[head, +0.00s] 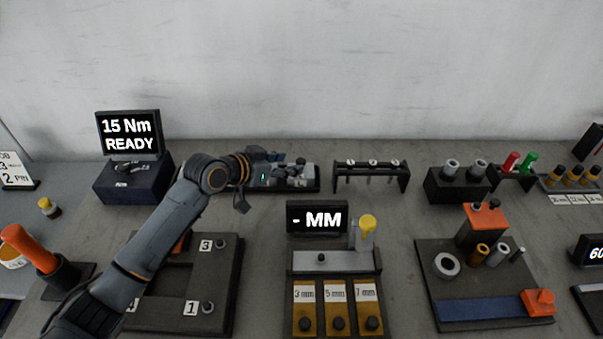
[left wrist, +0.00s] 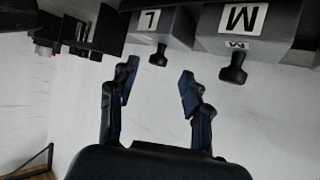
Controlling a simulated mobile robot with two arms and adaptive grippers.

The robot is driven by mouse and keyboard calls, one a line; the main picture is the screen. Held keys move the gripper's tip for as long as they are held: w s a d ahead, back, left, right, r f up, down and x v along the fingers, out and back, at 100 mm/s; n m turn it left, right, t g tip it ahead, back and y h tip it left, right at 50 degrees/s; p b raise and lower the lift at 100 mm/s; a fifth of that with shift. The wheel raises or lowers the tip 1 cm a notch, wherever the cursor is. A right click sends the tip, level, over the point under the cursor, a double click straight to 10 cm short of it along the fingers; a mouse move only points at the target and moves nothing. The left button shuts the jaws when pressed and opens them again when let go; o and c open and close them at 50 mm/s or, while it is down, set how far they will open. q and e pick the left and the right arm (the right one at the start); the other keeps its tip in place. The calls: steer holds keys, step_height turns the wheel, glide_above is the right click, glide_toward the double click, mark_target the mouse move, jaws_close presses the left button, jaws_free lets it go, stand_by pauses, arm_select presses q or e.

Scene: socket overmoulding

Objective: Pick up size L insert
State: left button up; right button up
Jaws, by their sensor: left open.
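My left gripper (head: 285,175) reaches to the rack at the back of the table in the head view. In the left wrist view the left gripper (left wrist: 156,84) is open and empty, its two dark fingers spread apart. A dark knob (left wrist: 158,56) under an L label, apparently the handle of the size L insert, shows between and just beyond the fingertips, apart from them. A similar knob (left wrist: 232,70) under the M labels is to the right, outside the fingers. The insert bodies are not clearly visible. My right gripper is not in view.
The 15 Nm display (head: 130,134) stands left of the rack and a black stand with hanging pieces (head: 371,165) to its right. The MM display (head: 317,219) is in front. A dark numbered fixture (head: 230,270) lies partly under my left arm.

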mark_target(299, 161)
arm_select(q)
steer(key=shift+p+x, duration=0.35)
steer(key=shift+x, duration=2.3)
steer(key=shift+s+r, duration=0.1)
steer(key=shift+r, duration=0.05)
jaws_close()
steer(key=shift+r, duration=0.15)
